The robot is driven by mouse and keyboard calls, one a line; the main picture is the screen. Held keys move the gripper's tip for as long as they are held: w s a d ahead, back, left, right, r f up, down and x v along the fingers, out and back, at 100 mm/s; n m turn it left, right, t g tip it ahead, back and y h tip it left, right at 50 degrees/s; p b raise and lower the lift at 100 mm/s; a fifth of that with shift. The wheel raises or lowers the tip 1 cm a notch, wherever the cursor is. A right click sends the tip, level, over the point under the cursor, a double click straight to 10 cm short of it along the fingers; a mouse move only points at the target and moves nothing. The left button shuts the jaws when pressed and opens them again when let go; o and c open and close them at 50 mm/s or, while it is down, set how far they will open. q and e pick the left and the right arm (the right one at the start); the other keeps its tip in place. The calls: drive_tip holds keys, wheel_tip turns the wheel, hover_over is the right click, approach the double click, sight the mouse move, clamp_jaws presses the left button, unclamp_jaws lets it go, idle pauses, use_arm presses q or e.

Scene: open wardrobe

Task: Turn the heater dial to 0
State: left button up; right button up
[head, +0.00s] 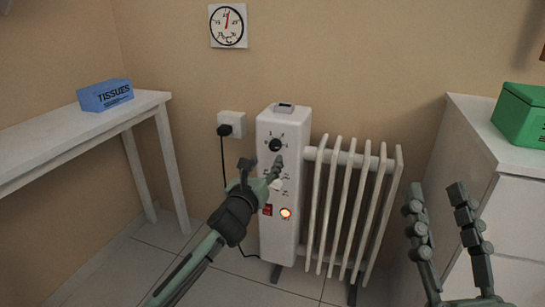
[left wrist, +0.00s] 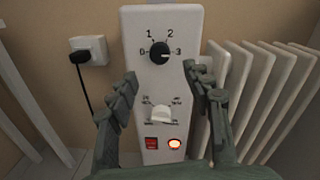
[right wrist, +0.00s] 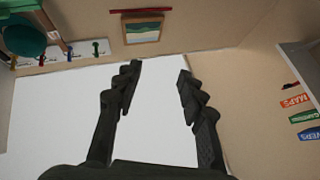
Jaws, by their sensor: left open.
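The white oil heater (head: 266,240) stands against the back wall. Its black round dial (head: 276,145) is high on the front panel and is clear in the left wrist view (left wrist: 160,52). The numbers 0, 1, 2 and 3 run around it from left to right; its pointer seems turned toward 3, but is small. My left gripper (head: 262,165) is open in front of the panel, just below the dial. In the left wrist view its fingers (left wrist: 160,76) are spread either side of the panel, apart from the dial. My right gripper (head: 437,190) is open and empty at the right.
Below the dial are a white knob (left wrist: 160,113), a red switch (left wrist: 151,143) and a lit orange lamp (left wrist: 175,143). White fins (head: 345,210) extend right. A plug (head: 225,130) is left, a table (head: 60,140) further left. A white cabinet (head: 515,210) stands near my right gripper.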

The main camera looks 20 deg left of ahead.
sight(274, 147)
use_arm(q)
drive_tip(key=w+b, duration=0.1)
drive_tip(key=w, duration=0.5)
drive_tip(key=shift+w+a, duration=0.1)
drive_tip(key=shift+w, duration=0.65)
use_arm(e)
drive_tip(key=shift+s+d+r+t, duration=0.3)
drive_tip(key=shift+s+r+t, duration=0.15)
drive_tip(key=shift+r+t, duration=0.15)
drive_tip(key=shift+s+d+r+t, duration=0.3)
drive_tip(key=shift+s+r+t, duration=0.1)
drive_tip(key=shift+r+t, duration=0.15)
drive_tip(key=shift+f, duration=0.1)
